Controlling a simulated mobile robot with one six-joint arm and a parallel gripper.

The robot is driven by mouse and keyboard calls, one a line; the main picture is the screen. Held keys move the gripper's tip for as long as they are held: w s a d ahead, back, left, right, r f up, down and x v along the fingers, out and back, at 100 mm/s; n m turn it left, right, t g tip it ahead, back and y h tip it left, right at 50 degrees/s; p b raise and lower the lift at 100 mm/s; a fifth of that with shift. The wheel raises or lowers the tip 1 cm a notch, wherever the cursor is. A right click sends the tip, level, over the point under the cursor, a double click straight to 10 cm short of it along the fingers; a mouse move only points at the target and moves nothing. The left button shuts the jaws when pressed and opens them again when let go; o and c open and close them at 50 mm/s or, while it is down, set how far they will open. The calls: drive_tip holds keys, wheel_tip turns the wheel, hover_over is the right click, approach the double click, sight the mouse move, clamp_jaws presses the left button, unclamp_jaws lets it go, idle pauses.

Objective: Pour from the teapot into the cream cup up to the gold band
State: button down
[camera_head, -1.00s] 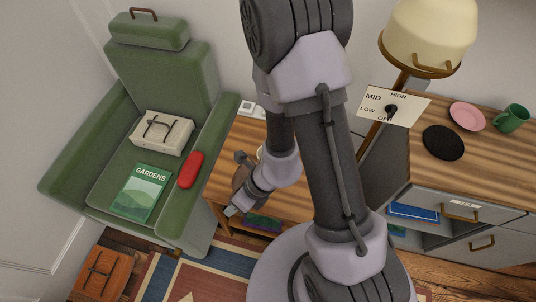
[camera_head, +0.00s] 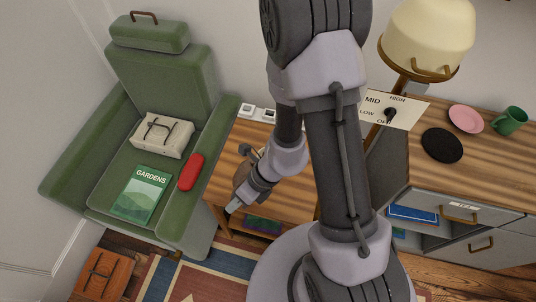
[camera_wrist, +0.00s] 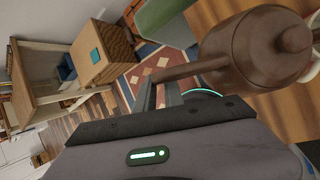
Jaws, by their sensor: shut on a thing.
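The brown teapot (camera_wrist: 250,50) fills the upper right of the wrist view, with its round lid and knob facing right. My gripper (camera_wrist: 163,92) is shut on the bar-like handle at the teapot's side. In the head view part of the brown teapot (camera_head: 239,177) shows beside my wrist, over the left end of the wooden table; my arm hides the rest. I cannot make out the cream cup or its gold band for certain. A small pale edge (camera_wrist: 312,72) shows behind the teapot at the right of the wrist view. No liquid is visible.
A green armchair (camera_head: 158,75) with a book, a tied parcel and a red case stands left of the wooden table (camera_head: 300,195). A cabinet at the right holds a black disc (camera_head: 442,145), a pink plate (camera_head: 466,118) and a green mug (camera_head: 510,121). A lamp (camera_head: 428,40) stands behind.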

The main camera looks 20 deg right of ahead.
drive_tip(key=shift+g+y, duration=0.5)
drive_tip(key=shift+y, duration=0.2)
drive_tip(key=shift+w+d+r+p, duration=0.35)
drive_tip(key=shift+r+p, duration=0.2)
drive_tip(key=shift+p, duration=0.8)
drive_tip(key=shift+w+d+r+p, duration=0.3)
drive_tip(key=shift+r+p, duration=0.3)
drive_tip(key=shift+p, duration=0.7)
drive_tip(key=shift+w+d+r+p, duration=0.3)
drive_tip(key=shift+r+p, duration=0.25)
drive_tip(key=shift+p, duration=0.8)
idle(3.3)
